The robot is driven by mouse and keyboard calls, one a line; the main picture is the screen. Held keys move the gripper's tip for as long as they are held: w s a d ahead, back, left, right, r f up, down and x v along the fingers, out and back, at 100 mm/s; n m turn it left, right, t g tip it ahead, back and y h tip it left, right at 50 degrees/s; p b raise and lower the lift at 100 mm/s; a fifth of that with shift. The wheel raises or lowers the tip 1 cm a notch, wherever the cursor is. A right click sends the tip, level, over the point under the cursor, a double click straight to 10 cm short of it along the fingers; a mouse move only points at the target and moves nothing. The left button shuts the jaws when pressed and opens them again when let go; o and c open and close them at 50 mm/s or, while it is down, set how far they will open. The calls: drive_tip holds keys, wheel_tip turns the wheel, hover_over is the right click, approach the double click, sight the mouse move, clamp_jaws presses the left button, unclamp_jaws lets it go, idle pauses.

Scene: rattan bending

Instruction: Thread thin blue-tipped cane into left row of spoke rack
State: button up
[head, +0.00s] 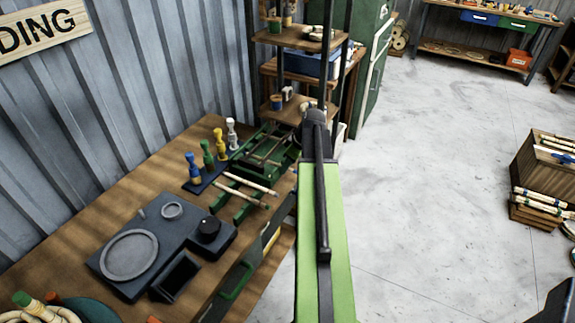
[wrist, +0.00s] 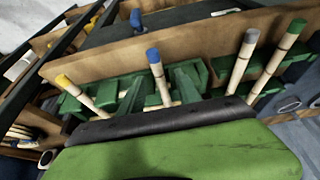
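In the wrist view a blue-tipped cane (wrist: 158,80) stands tilted beside green blocks of a rack (wrist: 188,82). The lower ends of the canes are hidden by a dark edge and green panel in front. In the head view a green frame (head: 268,150) stands on the bench, with pale canes (head: 246,190) lying at its near side. My gripper (head: 317,118) is at the far end of my arm, right of the frame. Its fingers cannot be made out.
A wooden bench (head: 100,185) holds a dark fixture (head: 165,245) and a row of coloured pegs (head: 208,153). A shelf unit (head: 300,40) stands behind the frame. Cane crates (head: 540,175) stand at the right. Open grey floor (head: 430,130) lies between.

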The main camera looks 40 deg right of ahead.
drive_tip(key=p+v, duration=1.6)
drive_tip(key=v, duration=0.1)
drive_tip(key=shift+r, duration=0.3)
